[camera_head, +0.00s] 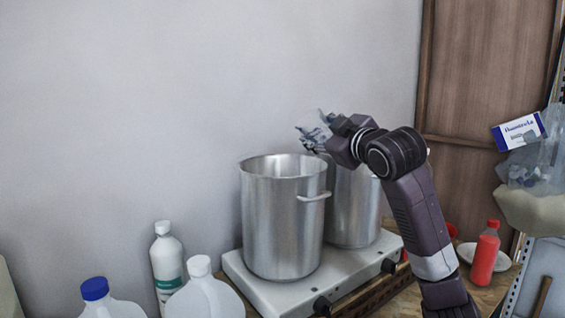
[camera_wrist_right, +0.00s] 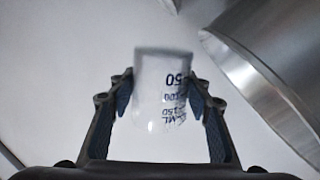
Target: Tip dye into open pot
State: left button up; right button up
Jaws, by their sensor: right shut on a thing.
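My right gripper (camera_head: 312,132) is raised at the rear rim of the front pot, beside the rear pot. In the wrist view my right gripper (camera_wrist_right: 164,110) is shut on a small clear beaker (camera_wrist_right: 160,80) with dark volume marks. No coloured dye can be made out in it. The front steel pot (camera_head: 283,225) is open at the top; its inside bottom is hidden. The rear steel pot (camera_head: 355,205) stands behind it to the right, its top mostly hidden by my right arm. A steel pot (camera_wrist_right: 265,65) fills the upper right of the wrist view. My left gripper is not in view.
Both pots stand on a white two-burner stove (camera_head: 258,290). White bottles (camera_head: 166,262) and jugs (camera_head: 204,297) are at the front left. A red bottle (camera_head: 485,255) stands by a plate at right. A bare wall rises behind the pots.

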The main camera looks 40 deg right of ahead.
jog(key=d+m, duration=0.1)
jog(key=m, duration=0.1)
jog(key=s+d+m, duration=0.1)
jog(key=d+m, duration=0.1)
jog(key=m, duration=0.1)
jog(key=shift+d+r+m+p, duration=0.1)
jog(key=shift+d+m+p, duration=0.1)
jog(key=shift+m+p, duration=0.15)
jog(key=shift+s+d+f+m+b, duration=0.15)
jog(key=shift+d+f+m, duration=0.1)
jog(key=shift+m, duration=0.35)
jog(key=shift+s+d+f+m+b, duration=0.15)
jog(key=shift+d+m, duration=0.1)
jog(key=shift+m, duration=0.3)
jog(key=shift+w, duration=0.1)
